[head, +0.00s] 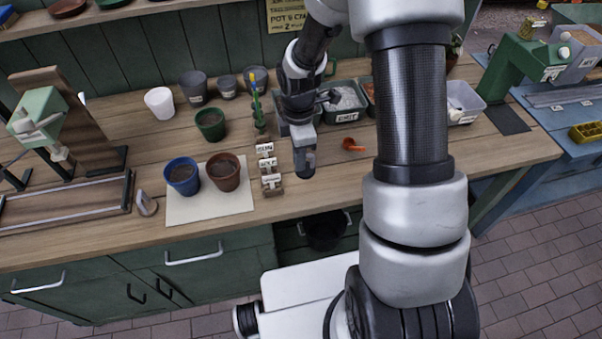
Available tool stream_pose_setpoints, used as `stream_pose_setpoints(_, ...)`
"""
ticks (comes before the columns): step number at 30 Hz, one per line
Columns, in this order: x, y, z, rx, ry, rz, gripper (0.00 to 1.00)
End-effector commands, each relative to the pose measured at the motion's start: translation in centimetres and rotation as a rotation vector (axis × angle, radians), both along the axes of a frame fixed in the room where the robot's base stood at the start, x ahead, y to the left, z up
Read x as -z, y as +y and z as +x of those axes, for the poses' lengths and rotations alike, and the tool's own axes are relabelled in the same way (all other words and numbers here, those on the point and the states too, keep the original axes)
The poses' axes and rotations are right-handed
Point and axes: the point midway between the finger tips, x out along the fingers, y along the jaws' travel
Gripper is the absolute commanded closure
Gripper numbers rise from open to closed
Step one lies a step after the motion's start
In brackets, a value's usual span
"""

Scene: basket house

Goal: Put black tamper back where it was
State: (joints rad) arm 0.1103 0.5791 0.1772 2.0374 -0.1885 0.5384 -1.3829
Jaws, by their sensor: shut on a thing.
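My gripper (303,146) points down over the middle of the wooden bench, just right of the small label stands. It is shut on a dark object, the black tamper (309,166), which hangs below the fingers close to the bench top. The fingers and my wrist hide the tamper's upper part. I cannot tell whether its bottom touches the wood.
Label stands (268,166) are close on the left. A cream mat (210,210) bears a blue pot (182,176) and a brown pot (223,172). An orange scoop (353,146) lies to the right. A grit bin (345,103) stands behind. My arm hides part of the right side.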

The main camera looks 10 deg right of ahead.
Motion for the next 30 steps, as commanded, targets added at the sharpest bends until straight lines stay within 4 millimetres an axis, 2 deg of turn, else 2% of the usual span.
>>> stream_pose_setpoints(1, 0.8, 0.0, -0.1, 0.0, 0.002, 0.0, 1.0)
stream_pose_setpoints(8, 2.7, 0.0, -0.1, 0.001, 0.002, 0.0, 1.0)
stream_pose_setpoints(13, 5.1, 0.0, -0.1, 0.002, 0.002, 0.0, 1.0)
stream_pose_setpoints(25, 5.9, 0.0, 0.0, 0.003, -0.001, 0.0, 1.0)
stream_pose_setpoints(26, 5.8, 0.0, 0.0, 0.003, -0.001, 0.0, 0.87)
stream_pose_setpoints(27, 5.7, 0.0, 0.0, 0.003, -0.001, 0.0, 0.8)
stream_pose_setpoints(29, 5.7, 0.0, 0.0, 0.003, -0.001, 0.0, 0.71)
stream_pose_setpoints(30, 5.7, 0.0, 0.0, 0.003, -0.001, 0.0, 0.71)
